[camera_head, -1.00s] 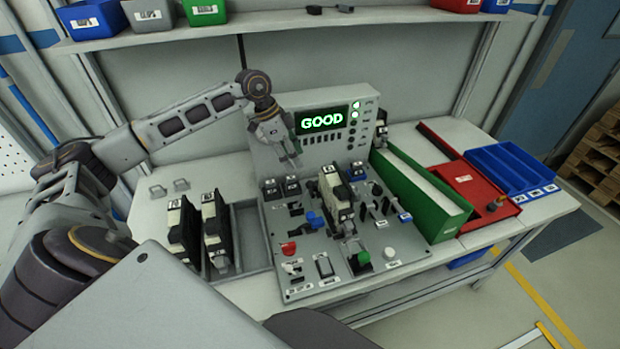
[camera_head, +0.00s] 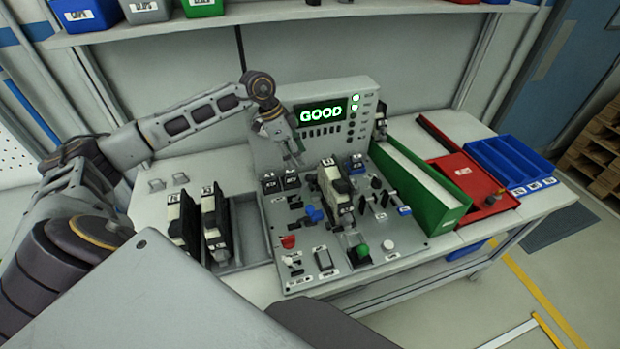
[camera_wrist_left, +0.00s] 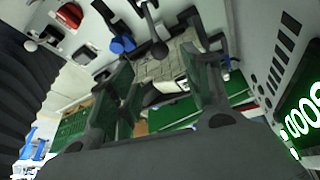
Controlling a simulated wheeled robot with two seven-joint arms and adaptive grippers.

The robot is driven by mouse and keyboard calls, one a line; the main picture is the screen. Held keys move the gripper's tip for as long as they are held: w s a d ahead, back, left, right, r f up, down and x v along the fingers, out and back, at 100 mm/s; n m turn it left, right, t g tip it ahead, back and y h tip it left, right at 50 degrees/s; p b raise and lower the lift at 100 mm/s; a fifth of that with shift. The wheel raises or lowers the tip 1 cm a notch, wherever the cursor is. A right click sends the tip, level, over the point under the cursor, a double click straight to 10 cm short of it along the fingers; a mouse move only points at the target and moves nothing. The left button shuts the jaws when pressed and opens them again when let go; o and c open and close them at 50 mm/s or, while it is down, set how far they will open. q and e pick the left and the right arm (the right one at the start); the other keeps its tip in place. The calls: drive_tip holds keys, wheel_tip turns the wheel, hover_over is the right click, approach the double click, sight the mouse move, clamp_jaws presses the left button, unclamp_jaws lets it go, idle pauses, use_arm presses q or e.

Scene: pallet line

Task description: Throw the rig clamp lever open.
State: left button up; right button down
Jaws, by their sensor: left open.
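The grey test rig (camera_head: 410,243) stands on the bench with a pale and black unit (camera_head: 338,190) seated upright in its middle. A dark lever with a ball end (camera_wrist_left: 155,38) shows beside the unit in the left wrist view; I cannot tell for sure that it is the clamp lever. My left gripper (camera_head: 294,160) is open and empty, above the back of the rig, apart from the lever. In the left wrist view its fingers (camera_wrist_left: 160,90) frame the unit beyond.
The display panel (camera_head: 318,140) behind the rig reads GOOD, close to my left gripper. A green bin (camera_head: 425,190), red tray (camera_head: 480,195) and blue tray (camera_head: 515,165) are right.

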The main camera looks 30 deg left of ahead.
sight(308, 175)
use_arm(q)
drive_tip(key=shift+p+x, duration=0.75)
drive_tip(key=shift+x, duration=4.8)
drive_tip(key=shift+c, duration=0.3)
clamp_jaws()
